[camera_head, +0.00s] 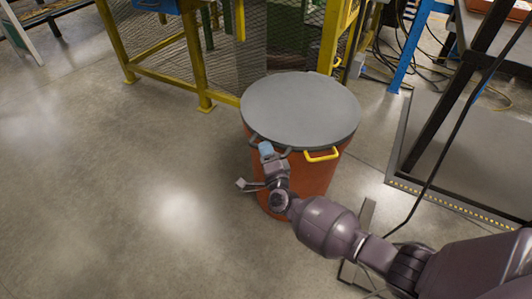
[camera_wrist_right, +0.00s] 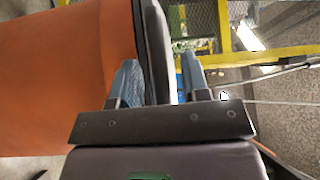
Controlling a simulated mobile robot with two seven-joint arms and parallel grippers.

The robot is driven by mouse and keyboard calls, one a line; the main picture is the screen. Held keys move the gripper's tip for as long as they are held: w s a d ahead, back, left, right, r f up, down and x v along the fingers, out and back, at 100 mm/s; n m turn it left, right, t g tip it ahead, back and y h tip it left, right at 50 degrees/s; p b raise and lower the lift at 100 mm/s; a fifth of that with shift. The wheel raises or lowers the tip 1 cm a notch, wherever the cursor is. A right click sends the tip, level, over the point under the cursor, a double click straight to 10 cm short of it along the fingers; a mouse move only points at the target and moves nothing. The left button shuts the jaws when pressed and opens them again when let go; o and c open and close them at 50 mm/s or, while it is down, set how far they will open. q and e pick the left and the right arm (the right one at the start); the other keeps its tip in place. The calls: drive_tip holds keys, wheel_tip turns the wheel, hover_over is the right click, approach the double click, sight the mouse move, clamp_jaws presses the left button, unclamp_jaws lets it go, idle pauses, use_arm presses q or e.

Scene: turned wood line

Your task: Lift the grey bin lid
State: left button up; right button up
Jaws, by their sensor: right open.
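The grey bin lid (camera_head: 300,108) is a flat round disc lying on top of an orange-red bin (camera_head: 312,178). The bin also fills the left of the right wrist view (camera_wrist_right: 65,75). A yellow handle (camera_head: 321,155) sticks out at the front, just under the lid. My right gripper (camera_head: 265,148) is at the front-left edge of the lid. In the right wrist view its blue fingers are apart, with the dark edge of the lid (camera_wrist_right: 155,45) between them; whether they touch it I cannot tell. My left gripper is not in view.
A yellow frame with mesh (camera_head: 195,60) stands behind the bin. A dark metal stand on a grey base (camera_head: 455,165) is to the right, with cables (camera_head: 440,60) behind it. The concrete floor on the left is clear.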

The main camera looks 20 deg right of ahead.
clamp_jaws()
drive_tip(key=shift+r, duration=0.1)
